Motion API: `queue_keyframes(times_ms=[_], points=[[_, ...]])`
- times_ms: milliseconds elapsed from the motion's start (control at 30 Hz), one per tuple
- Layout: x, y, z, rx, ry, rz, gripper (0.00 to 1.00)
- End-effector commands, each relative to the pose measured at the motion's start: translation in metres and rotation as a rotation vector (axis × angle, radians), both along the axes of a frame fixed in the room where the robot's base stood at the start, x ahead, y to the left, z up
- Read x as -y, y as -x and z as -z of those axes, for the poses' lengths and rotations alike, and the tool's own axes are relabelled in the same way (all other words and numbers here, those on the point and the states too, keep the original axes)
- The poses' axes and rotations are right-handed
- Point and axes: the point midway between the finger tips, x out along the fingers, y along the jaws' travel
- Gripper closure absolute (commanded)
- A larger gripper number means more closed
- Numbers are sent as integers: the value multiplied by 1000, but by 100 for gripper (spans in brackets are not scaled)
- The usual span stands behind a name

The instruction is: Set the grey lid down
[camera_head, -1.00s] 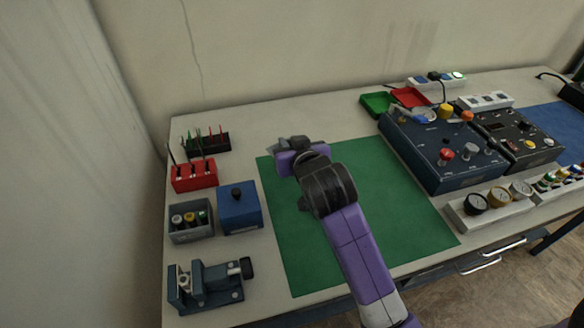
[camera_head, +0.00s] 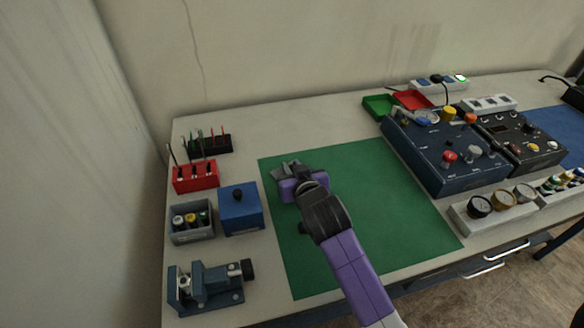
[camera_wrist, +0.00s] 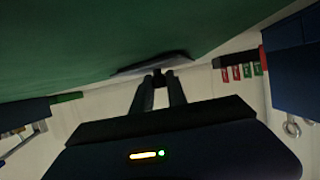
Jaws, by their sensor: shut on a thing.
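The grey lid (camera_head: 287,169) shows at the tip of my gripper (camera_head: 291,177), over the left upper part of the green mat (camera_head: 380,210). In the wrist view the lid (camera_wrist: 152,64) is a thin grey plate seen nearly edge-on. My gripper (camera_wrist: 159,77) is shut on its dark knob. The lid is very close to the mat; I cannot tell whether it touches. The purple wrist hides part of the lid in the head view.
An open grey box (camera_head: 191,222) with several cells stands left of the mat, beside a blue box (camera_head: 240,210) with a black knob. A vise (camera_head: 208,287) and a red rack (camera_head: 195,176) stand nearby. The mat's middle and right are clear.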

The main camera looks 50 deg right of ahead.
Motion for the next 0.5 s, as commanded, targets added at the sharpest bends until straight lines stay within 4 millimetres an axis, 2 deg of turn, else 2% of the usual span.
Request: queue_keyframes(times_ms=[33,67,167,500], points=[[0,0,3,0,0,0,100],[0,0,3,0,0,0,80],[0,0,2,0,0,0,60],[0,0,0,0,0,0,60]])
